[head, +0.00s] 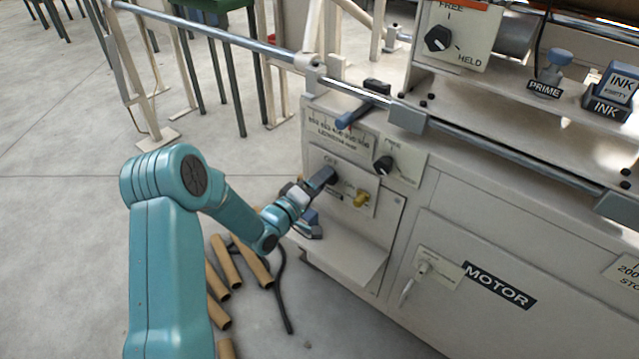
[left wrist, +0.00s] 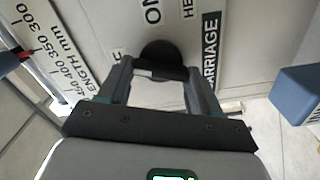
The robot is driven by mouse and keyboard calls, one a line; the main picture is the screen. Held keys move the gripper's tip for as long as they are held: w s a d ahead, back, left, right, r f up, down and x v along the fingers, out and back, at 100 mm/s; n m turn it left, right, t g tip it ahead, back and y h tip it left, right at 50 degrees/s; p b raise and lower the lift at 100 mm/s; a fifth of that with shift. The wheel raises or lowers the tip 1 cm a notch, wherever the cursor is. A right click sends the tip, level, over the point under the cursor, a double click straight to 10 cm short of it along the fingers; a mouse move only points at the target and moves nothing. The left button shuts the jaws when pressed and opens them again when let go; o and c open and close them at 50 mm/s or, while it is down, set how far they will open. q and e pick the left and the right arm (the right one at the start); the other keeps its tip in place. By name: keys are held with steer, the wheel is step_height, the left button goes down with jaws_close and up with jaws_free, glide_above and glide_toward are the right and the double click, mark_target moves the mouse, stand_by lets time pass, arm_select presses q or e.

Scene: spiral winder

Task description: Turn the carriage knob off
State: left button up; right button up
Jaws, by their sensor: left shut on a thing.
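The carriage knob (left wrist: 160,52) is a round black knob with a dark grip bar, on a pale panel beside a label ending in "ARRIAGE" (left wrist: 209,55). The letters "ON" (left wrist: 152,12) show above it in the left wrist view. My left gripper (left wrist: 160,72) is shut on the knob, one finger at each end of its bar. A pale mark shows near the bar's left end. In the head view the left gripper (head: 324,180) reaches the small panel on the machine's front and mostly hides the knob. My right gripper is not in view.
A yellow knob (head: 361,199) sits right of the gripper. Another black knob (head: 384,164) is above it. A blue-handled slider (head: 350,119) stands out over the length scale. Cardboard tubes (head: 228,264) lie on the floor below. Open floor is at left.

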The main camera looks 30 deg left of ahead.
arm_select(q)
steer(key=shift+f+n, duration=0.1)
steer(key=shift+n, duration=2)
steer(key=o, duration=1.1)
steer(key=shift+c, duration=0.2)
steer(key=s+a+p, duration=0.1)
steer(key=s+p, duration=0.1)
steer(key=s, duration=1.4)
steer(key=shift+s+a, duration=0.15)
